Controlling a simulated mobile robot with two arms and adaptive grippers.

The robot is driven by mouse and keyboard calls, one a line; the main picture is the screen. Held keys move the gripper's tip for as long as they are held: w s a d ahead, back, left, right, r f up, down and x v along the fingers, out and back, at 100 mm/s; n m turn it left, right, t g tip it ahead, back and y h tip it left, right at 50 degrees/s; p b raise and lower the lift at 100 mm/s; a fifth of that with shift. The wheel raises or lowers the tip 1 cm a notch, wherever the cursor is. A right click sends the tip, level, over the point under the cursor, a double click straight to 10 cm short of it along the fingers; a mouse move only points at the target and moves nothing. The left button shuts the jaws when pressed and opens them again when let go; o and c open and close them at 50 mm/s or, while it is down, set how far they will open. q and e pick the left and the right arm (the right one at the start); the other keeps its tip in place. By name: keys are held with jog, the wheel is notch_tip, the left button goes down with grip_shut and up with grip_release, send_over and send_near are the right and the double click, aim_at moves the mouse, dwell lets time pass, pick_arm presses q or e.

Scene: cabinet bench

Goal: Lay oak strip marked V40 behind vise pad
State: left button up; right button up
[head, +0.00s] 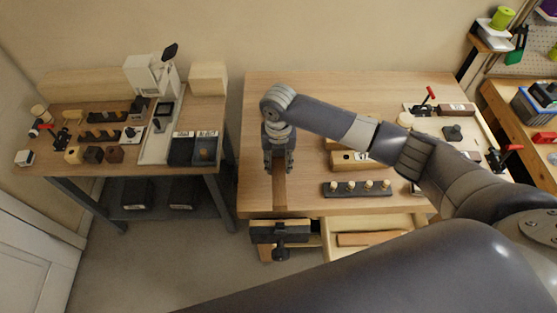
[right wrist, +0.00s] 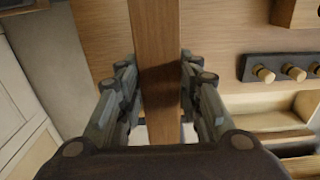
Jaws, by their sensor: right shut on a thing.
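A brown wooden strip (head: 279,196) is gripped near the front-left edge of the bench, running from my right gripper toward the vise. My right gripper (head: 280,168) is shut on this strip. In the right wrist view the strip (right wrist: 158,60) runs lengthwise between the gripper's fingers (right wrist: 158,88). No V40 mark is readable on it. The dark vise (head: 281,236) is on the bench's front edge, just in front of the strip's near end. I cannot tell the vise pad apart, nor whether the strip touches the vise. My left gripper is not in view.
An open drawer (head: 405,222) under the bench holds another wooden strip (head: 373,239). A dark rack (head: 357,189) with several pale knobs and wooden blocks (head: 352,160) lie right of the gripper. My right arm crosses above the bench. The bench's back-left part is clear.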

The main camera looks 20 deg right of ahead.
notch_tip(320, 180, down, 4)
jog(key=b, duration=0.3)
jog(key=shift+r, duration=0.2)
jog(key=shift+f+b, duration=0.3)
jog(key=shift+f, duration=0.4)
jog(key=shift+p, duration=0.5)
dwell(0.3)
jog(key=shift+f+b, duration=0.6)
jog(key=shift+f, duration=0.95)
dwell(1.7)
jog(key=shift+f, duration=0.2)
dwell(0.6)
jog(key=o, duration=1.3)
jog(key=shift+o, duration=0.9)
jog(key=shift+r, duration=0.15)
jog(key=shift+r+p, duration=3.3)
jog(key=shift+r, duration=0.1)
